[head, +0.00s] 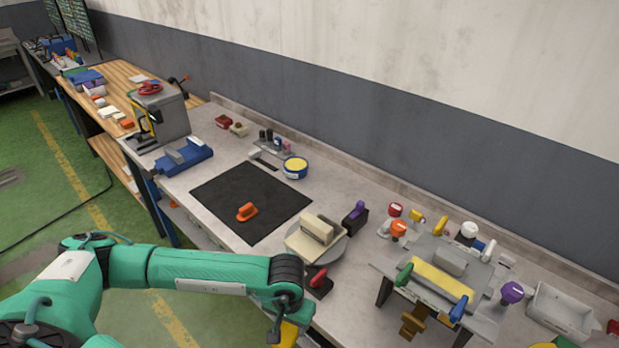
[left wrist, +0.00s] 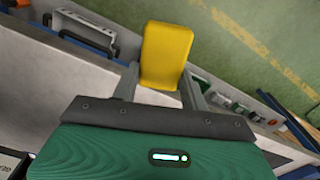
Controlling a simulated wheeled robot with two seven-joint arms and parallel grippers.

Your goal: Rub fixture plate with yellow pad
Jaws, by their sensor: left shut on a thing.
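My left gripper (left wrist: 160,76) is shut on the yellow pad (left wrist: 167,48), which sits between its two fingers in the left wrist view. In the head view the pad (head: 287,334) shows at the bottom edge, below my black wrist and partly hidden by it. It is in front of the bench, apart from the things on top. A cream plate (head: 300,245) with a raised block lies on a round grey turntable (head: 334,251). I cannot tell for sure whether this is the fixture plate. My right gripper is not in view.
A red-handled tool (head: 318,279) lies close in front of the turntable. A black mat (head: 238,190) with an orange-handled thing (head: 247,211) is to the left. A grey fixture (head: 484,300) with a yellow strip and coloured knobs stands to the right, near a grey bin (head: 562,310).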

